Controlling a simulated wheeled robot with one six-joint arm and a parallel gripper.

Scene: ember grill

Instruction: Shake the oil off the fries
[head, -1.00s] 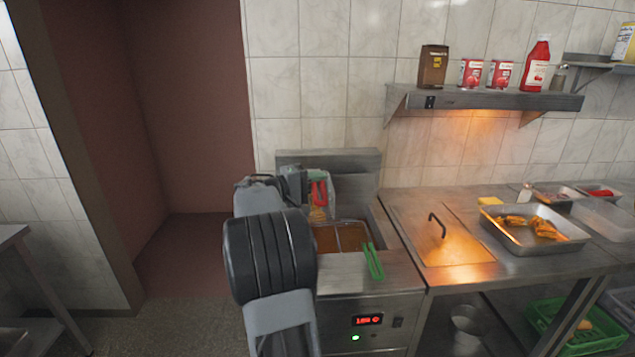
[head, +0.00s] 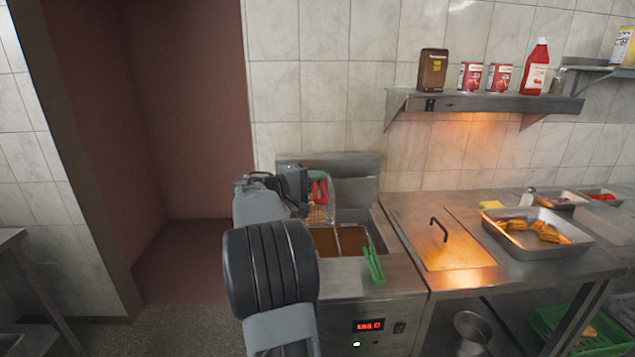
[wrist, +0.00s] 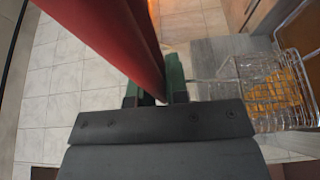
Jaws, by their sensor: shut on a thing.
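My gripper (head: 310,188) is shut on the red handle (wrist: 115,40) of a wire fry basket (wrist: 285,115). In the head view the basket (head: 327,203) hangs above the left part of the fryer's oil well (head: 352,239), clear of the oil surface. Golden fries (wrist: 272,90) lie inside the basket, and they show in small part in the head view (head: 317,214). My arm hides part of the basket and the left side of the fryer. Whether oil is dripping is too small to tell.
A green handle (head: 373,264) of a second basket sticks out over the fryer's front edge. A metal tray (head: 560,257) with cooked pieces stands on the counter at right, beyond a lidded well (head: 450,255). A shelf (head: 480,101) with bottles and cans hangs above.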

